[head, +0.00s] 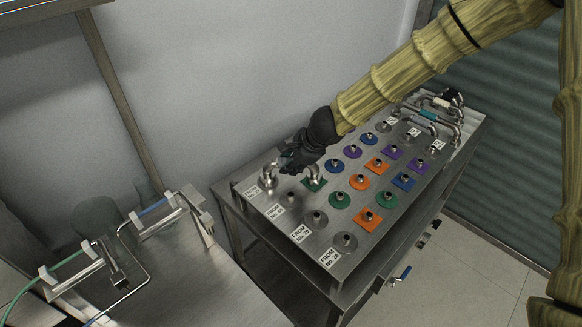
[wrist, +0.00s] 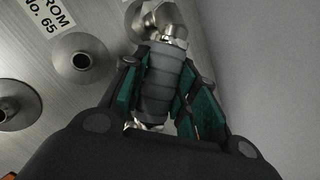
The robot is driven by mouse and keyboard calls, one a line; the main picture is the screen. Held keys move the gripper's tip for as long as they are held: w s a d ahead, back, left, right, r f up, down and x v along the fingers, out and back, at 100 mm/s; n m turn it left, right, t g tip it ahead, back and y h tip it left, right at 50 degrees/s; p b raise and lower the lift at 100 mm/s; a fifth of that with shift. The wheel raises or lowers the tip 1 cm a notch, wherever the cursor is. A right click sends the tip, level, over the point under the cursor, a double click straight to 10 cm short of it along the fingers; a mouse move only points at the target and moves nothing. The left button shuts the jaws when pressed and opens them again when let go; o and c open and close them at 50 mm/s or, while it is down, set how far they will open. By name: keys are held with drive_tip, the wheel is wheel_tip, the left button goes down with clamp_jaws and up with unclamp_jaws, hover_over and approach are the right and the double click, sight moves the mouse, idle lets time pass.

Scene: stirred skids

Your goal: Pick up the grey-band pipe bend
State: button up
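The grey-band pipe bend (wrist: 160,85) is a shiny metal pipe with a ribbed grey sleeve. In the head view its two metal ends (head: 268,174) come down at the near left of the steel table, and its middle is hidden by my gripper. My gripper (head: 290,160) is at the middle of the bend. In the wrist view the green-padded fingers (wrist: 160,92) lie close against both sides of the grey sleeve, with the sleeve between them.
The steel table (head: 265,205) carries several flanged stubs on coloured plates. Another bend with a teal band (head: 428,114) stands at its far end. The wall is close behind my gripper. A second bench (head: 190,285) with clamped tubes is at the left.

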drive_tip(key=shift+r, duration=0.15)
clamp_jaws()
drive_tip(key=shift+r+p, duration=0.8)
drive_tip(key=shift+r, duration=0.75)
drive_tip(key=shift+d+r, duration=0.1)
drive_tip(key=shift+d, duration=0.05)
drive_tip(key=s+d+b, duration=0.1)
drive_tip(key=s+d, duration=0.3)
drive_tip(key=d, duration=0.2)
drive_tip(key=s+d+r+b, duration=0.1)
drive_tip(key=s+d, duration=0.3)
drive_tip(key=d, duration=0.3)
drive_tip(key=shift+d+r, duration=0.2)
drive_tip(key=shift+d, duration=0.1)
wheel_tip(320, 180, up, 6)
drive_tip(key=p, duration=0.6)
drive_tip(key=shift+r, duration=0.15)
